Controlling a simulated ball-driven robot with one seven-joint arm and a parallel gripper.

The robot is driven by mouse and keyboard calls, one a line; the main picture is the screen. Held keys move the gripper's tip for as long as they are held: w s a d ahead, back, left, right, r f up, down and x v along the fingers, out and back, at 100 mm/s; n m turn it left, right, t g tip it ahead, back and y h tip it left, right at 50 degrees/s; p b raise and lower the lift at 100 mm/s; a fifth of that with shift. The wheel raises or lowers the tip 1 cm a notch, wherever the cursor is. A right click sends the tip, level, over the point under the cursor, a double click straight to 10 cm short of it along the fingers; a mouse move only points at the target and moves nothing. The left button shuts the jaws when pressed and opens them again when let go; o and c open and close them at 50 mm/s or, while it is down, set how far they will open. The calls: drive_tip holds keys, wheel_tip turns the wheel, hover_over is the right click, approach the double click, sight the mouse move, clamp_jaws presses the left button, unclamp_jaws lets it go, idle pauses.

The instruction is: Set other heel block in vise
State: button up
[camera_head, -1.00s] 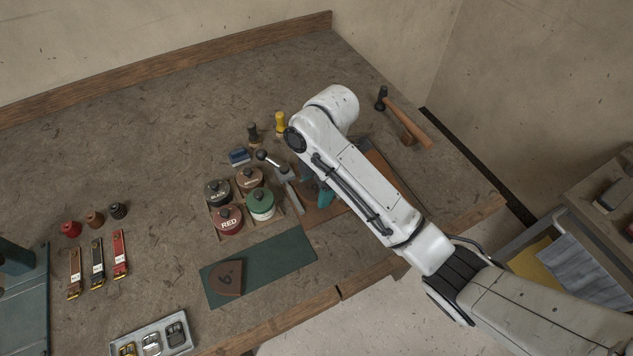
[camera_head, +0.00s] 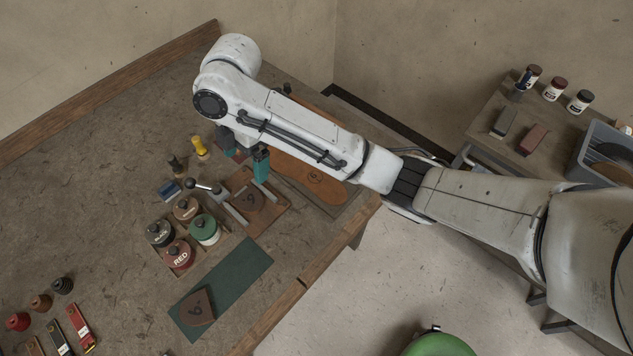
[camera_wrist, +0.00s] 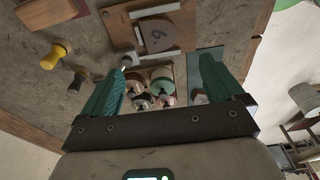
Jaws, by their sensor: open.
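One brown heel block (camera_head: 197,309) with a dark number lies flat on the green mat (camera_head: 243,262). A second numbered brown heel block (camera_head: 249,198) is at the vise (camera_head: 273,213), a wooden board with a metal bar and a black-knobbed lever. It also shows in the wrist view (camera_wrist: 160,36), beside the metal bar; I cannot tell whether it is clamped. My gripper (camera_head: 260,164) is above the bench just behind the vise, partly hidden by my arm. In the wrist view my gripper (camera_wrist: 163,92) has its teal fingers wide apart with nothing between them.
A sole (camera_head: 315,180) lies right of the vise. Yellow-handled (camera_head: 199,146) and dark-handled tools stand behind. A side table (camera_head: 487,119) holds bottles, blocks and a grey bin (camera_head: 600,150). A green stool (camera_head: 441,345) stands below.

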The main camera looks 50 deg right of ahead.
drive_tip(key=s+a+f+m+t+y, duration=0.2)
drive_tip(key=s+a+f+m, duration=0.5)
drive_tip(key=s+m, duration=0.25)
drive_tip(key=s+d+f+m, duration=0.1)
drive_tip(key=s+d+m, duration=0.1)
drive_tip(key=s, duration=0.2)
drive_tip(key=s+d+f+m+h, duration=0.1)
drive_tip(key=s+d+f+m, duration=0.1)
drive_tip(key=s, duration=0.1)
drive_tip(key=s+d+f+m, duration=0.1)
drive_tip(key=s+d+m, duration=0.1)
drive_tip(key=s, duration=0.2)
drive_tip(key=shift+s+f+h, duration=0.3)
drive_tip(key=shift+f+h, duration=0.05)
drive_tip(key=shift+h, duration=0.05)
drive_tip(key=s+d+m+h, duration=0.2)
drive_tip(key=s+d+m, duration=0.1)
drive_tip(key=s+d, duration=0.4)
drive_tip(key=shift+s+d+f+g, duration=0.2)
drive_tip(key=shift+s+f+g, duration=0.2)
drive_tip(key=shift+s, duration=0.4)
